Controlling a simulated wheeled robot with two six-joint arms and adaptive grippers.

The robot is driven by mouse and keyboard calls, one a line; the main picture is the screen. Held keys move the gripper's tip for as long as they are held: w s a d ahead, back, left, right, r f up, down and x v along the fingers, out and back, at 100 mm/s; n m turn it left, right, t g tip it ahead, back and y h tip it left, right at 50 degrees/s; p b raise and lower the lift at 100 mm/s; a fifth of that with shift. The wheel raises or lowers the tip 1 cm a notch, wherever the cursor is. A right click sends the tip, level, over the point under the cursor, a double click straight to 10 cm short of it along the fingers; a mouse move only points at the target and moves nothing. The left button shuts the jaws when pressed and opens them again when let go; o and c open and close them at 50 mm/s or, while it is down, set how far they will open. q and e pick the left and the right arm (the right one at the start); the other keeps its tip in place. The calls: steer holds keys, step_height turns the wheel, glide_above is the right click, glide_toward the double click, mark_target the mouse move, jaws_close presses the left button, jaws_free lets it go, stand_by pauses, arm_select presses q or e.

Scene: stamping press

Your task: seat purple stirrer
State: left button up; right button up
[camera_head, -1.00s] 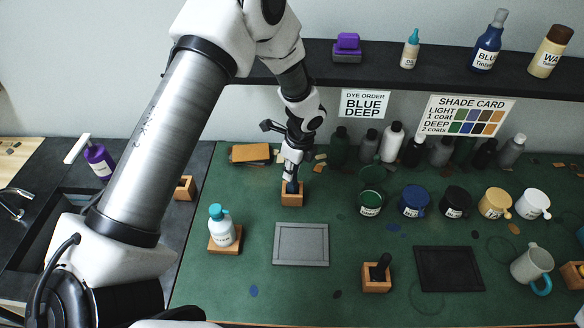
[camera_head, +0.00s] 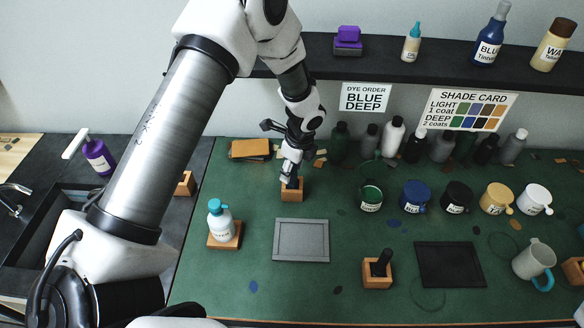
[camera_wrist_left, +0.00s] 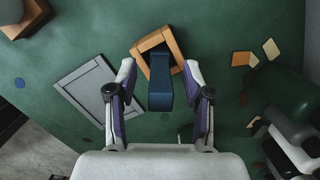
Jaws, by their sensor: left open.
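I cannot pick out a purple stirrer for certain in either view. A wooden block (camera_head: 292,196) stands on the green table with a dark blue handle in it. In the left wrist view the square wooden block (camera_wrist_left: 172,43) holds this dark blue handle (camera_wrist_left: 160,88), which rises towards the camera. My left gripper (camera_head: 291,178) is directly over the block. In the wrist view its open fingers (camera_wrist_left: 160,78) are on either side of the handle, with a gap on both sides. My right gripper is not in view.
A grey tray (camera_head: 301,259) lies in front of the block. A white bottle (camera_head: 221,220) stands on a wooden stand to the left. Dye pots, including a green one (camera_head: 370,199), stand to the right. Another block (camera_head: 377,281) holds a dark handle near the front.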

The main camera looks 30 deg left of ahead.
arm_select(q)
step_height(320, 180, up, 12)
steer(key=d, duration=0.2)
steer(key=shift+f, duration=0.1)
stand_by(0.4)
